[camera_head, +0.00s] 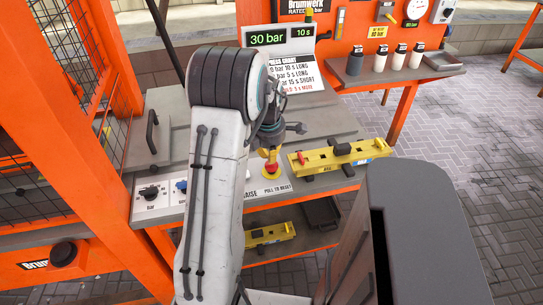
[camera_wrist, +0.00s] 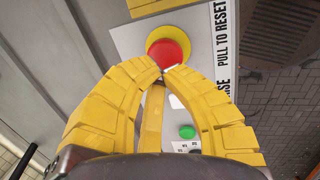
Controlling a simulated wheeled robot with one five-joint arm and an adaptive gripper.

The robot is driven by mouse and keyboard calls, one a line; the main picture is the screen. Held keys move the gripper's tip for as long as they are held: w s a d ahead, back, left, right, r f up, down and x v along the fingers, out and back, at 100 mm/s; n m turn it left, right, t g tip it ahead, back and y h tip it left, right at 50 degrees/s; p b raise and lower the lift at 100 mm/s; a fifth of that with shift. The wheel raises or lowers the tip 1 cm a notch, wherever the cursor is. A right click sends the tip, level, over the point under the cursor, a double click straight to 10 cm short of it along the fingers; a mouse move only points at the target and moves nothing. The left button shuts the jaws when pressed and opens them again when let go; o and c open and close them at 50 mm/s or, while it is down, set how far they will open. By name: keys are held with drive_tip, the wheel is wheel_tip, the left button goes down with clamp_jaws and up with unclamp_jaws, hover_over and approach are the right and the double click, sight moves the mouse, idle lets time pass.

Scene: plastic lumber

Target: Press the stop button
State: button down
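The stop button is a red mushroom cap on a yellow base (camera_head: 271,173), on the grey control panel beside the lettering "PULL TO RESET". In the wrist view the red cap (camera_wrist: 168,50) is just beyond my fingertips. My gripper (camera_wrist: 163,70) has yellow ribbed fingers whose tips come together at the near edge of the cap, with nothing seen between them. In the head view my gripper (camera_head: 268,153) points down over the button, close above or touching it; I cannot tell which. The cap's near edge is partly hidden by the tips.
A green button (camera_wrist: 187,131) lies near my right finger. A black knob (camera_head: 150,193) and a blue knob (camera_head: 181,186) are on the panel's left. A yellow bar-shaped tool (camera_head: 338,156) lies right of the button. A display (camera_head: 280,35) reads 30 bar, 10 s.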

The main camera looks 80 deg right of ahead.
sight(269, 171)
wheel_tip(269, 171, up, 11)
drive_tip(key=a, duration=0.1)
drive_tip(key=shift+a, duration=0.35)
idle(0.8)
